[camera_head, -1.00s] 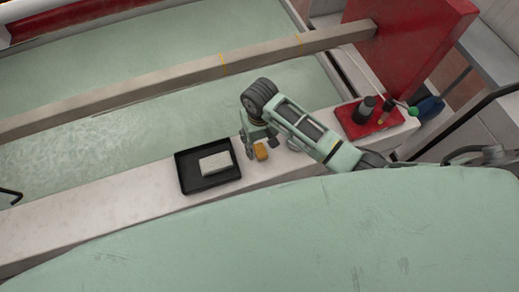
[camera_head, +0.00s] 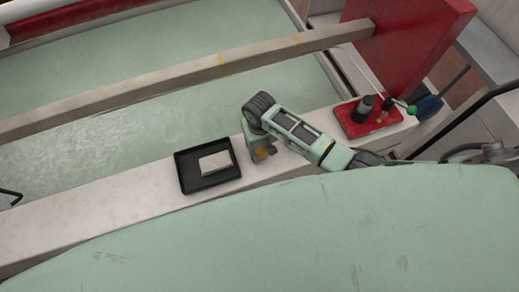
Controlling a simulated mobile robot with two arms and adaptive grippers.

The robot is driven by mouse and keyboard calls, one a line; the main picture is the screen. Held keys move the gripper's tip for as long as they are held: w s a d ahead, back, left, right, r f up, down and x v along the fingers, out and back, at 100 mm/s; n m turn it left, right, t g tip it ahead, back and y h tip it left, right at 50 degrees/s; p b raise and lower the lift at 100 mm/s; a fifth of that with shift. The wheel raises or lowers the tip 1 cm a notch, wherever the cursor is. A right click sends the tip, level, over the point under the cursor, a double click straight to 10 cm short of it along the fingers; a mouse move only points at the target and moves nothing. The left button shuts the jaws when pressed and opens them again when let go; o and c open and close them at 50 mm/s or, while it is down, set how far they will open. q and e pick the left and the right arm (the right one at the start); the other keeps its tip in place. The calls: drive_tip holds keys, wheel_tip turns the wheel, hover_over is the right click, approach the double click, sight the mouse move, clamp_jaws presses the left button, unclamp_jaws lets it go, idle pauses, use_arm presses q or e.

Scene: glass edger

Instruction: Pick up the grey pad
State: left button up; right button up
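The grey pad (camera_head: 216,163), a pale grey block, lies in a shallow black tray (camera_head: 194,185) on the light ledge. My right gripper (camera_head: 262,155) is over the ledge just right of the tray, apart from the pad, with its fingers pointing down at a small orange-yellow block (camera_head: 261,153). The fingers partly hide that block, and I cannot tell whether they grip it. My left gripper is not in view.
A red tray (camera_head: 357,129) with a dark cylinder (camera_head: 363,107) and small tools stands on the ledge at the right. A long beam (camera_head: 150,85) crosses behind, over a greenish wet-looking surface. The ledge (camera_head: 90,220) left of the black tray is clear.

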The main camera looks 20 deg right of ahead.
drive_tip(key=shift+c, duration=1.1)
drive_tip(key=shift+r, duration=0.1)
